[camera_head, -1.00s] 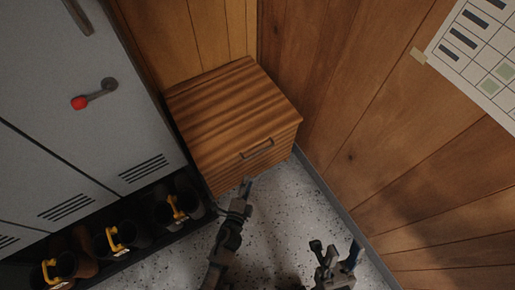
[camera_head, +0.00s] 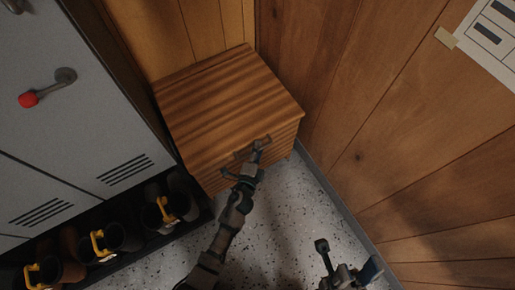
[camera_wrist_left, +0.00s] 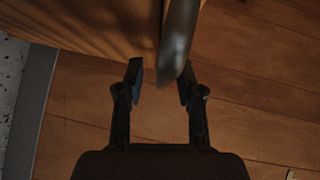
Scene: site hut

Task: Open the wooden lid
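The wooden lid (camera_head: 225,95) is the striped brown top of a wooden box (camera_head: 211,180) in the corner, and it looks closed. A dark bar handle (camera_head: 264,139) is at its front edge, partly covered by my left gripper (camera_head: 243,160). In the left wrist view the handle (camera_wrist_left: 178,42) reaches down between the spread fingers of my left gripper (camera_wrist_left: 161,76), close to the right finger. The left gripper is open; I cannot tell whether it touches the handle. My right gripper (camera_head: 347,257) is open and empty over the floor, lower right.
Grey lockers (camera_head: 85,75) stand at the left, with a red-knobbed handle (camera_head: 28,99) sticking out. Boots with yellow straps (camera_head: 98,244) sit on a dark shelf below. A wood-panelled wall (camera_head: 375,130) closes the right side. Speckled floor (camera_head: 290,205) is free in front of the box.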

